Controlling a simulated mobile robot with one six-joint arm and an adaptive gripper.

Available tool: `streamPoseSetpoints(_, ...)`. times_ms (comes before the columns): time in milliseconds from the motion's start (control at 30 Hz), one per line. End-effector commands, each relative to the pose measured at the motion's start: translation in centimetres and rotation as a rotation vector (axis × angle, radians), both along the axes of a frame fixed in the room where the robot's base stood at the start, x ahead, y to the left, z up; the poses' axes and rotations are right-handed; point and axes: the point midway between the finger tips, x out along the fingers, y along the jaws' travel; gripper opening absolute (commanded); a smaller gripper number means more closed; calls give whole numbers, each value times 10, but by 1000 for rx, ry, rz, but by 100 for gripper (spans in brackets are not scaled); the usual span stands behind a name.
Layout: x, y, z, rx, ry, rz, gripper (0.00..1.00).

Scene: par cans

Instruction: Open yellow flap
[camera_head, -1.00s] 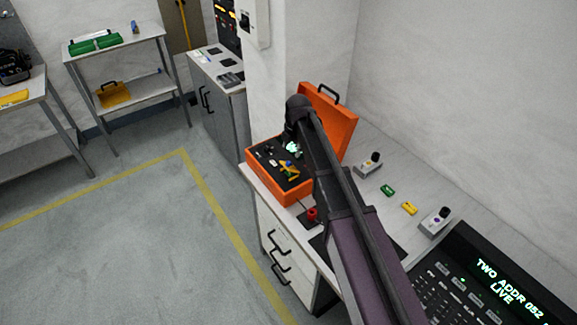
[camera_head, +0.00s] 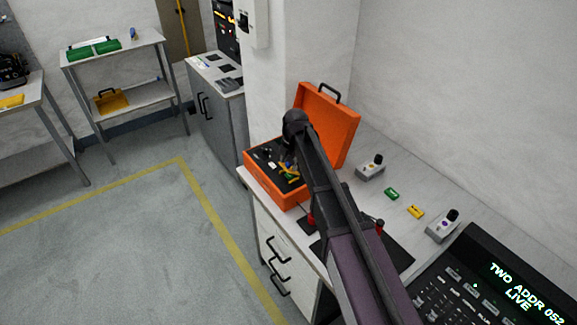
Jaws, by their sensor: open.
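The open orange case (camera_head: 277,194) stands on the counter, its lid (camera_head: 327,122) raised at the back. A small yellow part (camera_head: 292,179) shows inside it, next to blue and green bits; I cannot tell whether it is the yellow flap. A small yellow block (camera_head: 415,211) lies on the counter to the right of the case. My arm reaches over the case, and my gripper (camera_head: 290,160) hangs down above its dark insert, close to the yellow part. The gripper is open and small in view, its fingertips hard to make out. My arm hides the right part of the case.
A green block (camera_head: 391,193) and two grey switch boxes (camera_head: 370,168) (camera_head: 442,226) stand on the counter. A black console (camera_head: 490,285) with a lit display is at the lower right. Red knobs show beside my arm. The floor at left is clear.

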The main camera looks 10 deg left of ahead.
Motion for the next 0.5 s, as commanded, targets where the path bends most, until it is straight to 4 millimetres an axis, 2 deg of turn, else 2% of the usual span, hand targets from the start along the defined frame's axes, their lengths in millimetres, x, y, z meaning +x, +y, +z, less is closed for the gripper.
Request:
streamPoseSetpoints(400, 0, 1, -2, 0, 0, 1, 68)
streamPoseSetpoints(500, 0, 1, -2, 0, 0, 1, 38)
